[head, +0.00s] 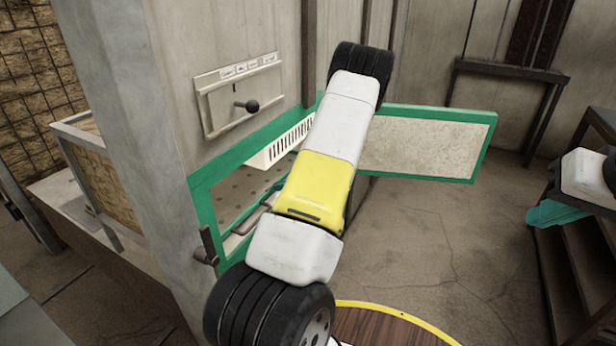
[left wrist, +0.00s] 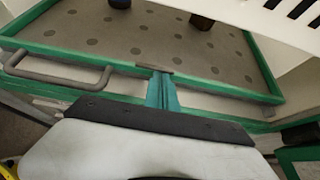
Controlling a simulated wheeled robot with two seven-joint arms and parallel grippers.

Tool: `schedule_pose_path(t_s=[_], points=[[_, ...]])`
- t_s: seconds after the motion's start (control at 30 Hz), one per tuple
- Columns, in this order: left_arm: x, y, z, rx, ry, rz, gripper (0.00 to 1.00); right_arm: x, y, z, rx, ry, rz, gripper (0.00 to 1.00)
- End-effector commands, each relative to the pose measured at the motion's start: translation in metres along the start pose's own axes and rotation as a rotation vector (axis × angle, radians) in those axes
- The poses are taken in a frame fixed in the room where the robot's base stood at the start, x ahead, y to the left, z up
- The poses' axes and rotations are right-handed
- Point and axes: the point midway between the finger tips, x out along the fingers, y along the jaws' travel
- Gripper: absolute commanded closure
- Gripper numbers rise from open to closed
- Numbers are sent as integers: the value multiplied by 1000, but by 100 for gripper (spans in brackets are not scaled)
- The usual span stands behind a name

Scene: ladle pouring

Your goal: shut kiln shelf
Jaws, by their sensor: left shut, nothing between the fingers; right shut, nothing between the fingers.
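The kiln shelf is a perforated grey tray with a green rim (left wrist: 85,48) and a grey bar handle (left wrist: 60,76) on its front in the left wrist view. In the head view part of its dotted floor (head: 237,196) shows inside the green-framed kiln opening; my left arm hides the rest. My left gripper (left wrist: 160,78) is shut and empty, its teal fingers at the shelf's front edge, right of the handle. I cannot tell whether they touch it. My right gripper (head: 545,214) is shut and empty, far from the kiln at the right.
The green-edged kiln door (head: 428,146) stands open to the right. A cream slotted part (head: 281,146) sits above the shelf. A dark piece (left wrist: 120,3) and a brown piece (left wrist: 202,21) stand on the shelf. A dark rack (head: 580,255) is at right. The middle floor is clear.

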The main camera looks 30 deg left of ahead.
Motion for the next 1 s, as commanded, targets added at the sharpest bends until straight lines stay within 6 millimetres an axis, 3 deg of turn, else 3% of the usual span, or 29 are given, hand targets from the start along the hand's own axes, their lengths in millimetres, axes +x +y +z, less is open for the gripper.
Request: schedule_pose_path(t_s=[0.17, 0.5, 1.0], points=[[2, 0, 1, -1, 0, 1, 100, 0, 0, 0, 0, 0, 0, 100], [44, 0, 26, -1, 0, 1, 100, 0, 0, 0, 0, 0, 0, 100], [39, -3, 24, -1, -2, -1, 100, 0, 0, 0, 0, 0, 0, 100]])
